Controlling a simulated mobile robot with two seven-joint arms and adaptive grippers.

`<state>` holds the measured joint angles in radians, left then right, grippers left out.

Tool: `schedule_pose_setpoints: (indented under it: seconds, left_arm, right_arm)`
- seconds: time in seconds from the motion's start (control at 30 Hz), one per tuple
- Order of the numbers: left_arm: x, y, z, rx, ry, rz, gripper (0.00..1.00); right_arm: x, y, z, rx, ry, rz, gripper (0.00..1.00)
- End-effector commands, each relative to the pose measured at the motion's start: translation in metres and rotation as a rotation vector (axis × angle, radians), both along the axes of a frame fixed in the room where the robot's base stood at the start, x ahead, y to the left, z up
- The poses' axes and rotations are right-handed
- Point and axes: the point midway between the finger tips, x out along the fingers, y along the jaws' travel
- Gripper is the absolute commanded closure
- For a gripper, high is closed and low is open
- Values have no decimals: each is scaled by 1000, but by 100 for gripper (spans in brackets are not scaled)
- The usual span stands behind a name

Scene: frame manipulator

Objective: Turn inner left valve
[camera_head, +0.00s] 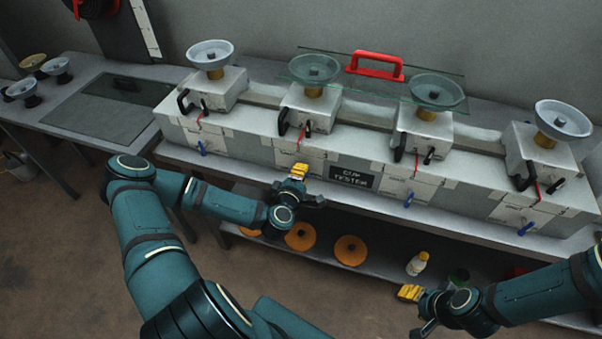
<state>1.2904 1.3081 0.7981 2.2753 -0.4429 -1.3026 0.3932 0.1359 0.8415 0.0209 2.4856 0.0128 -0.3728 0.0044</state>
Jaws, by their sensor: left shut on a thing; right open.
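A long grey cup tester bench (240,148) carries a row of stations with blue valve handles on its front. The outer left valve (202,148), inner right valve (408,199) and outer right valve (525,228) are in plain view. The inner left valve is hidden behind the yellow fingers of my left gripper (299,170), which is at that spot on the bench front and shut on it. My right gripper (410,292) has yellow fingertips and is open and apart from the bench, low at the right.
A glass plate with a red handle (376,66) lies over the two middle cups. A side table (100,108) with more cups stands at the left.

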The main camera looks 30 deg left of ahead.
Motion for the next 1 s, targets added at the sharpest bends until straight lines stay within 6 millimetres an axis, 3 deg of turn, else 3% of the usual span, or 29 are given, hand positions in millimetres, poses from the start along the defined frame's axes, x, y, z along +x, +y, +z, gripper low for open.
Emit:
schedule_pose_setpoints:
  seconds: [0.17,0.2,0.3,0.67,1.0]
  left_arm:
    - [0,1,0,1,0,2,100]
    - [0,1,0,1,0,2,81]
    - [0,1,0,0,1,1,53]
    - [-5,-1,1,-1,1,0,53]
    - [-52,-12,10,-1,2,0,53]
  right_arm:
    - [0,0,0,0,0,0,53]
    - [0,0,0,0,0,0,53]
    - [0,0,0,0,0,0,53]
    - [0,0,0,0,0,0,53]
    - [0,0,0,0,0,0,53]
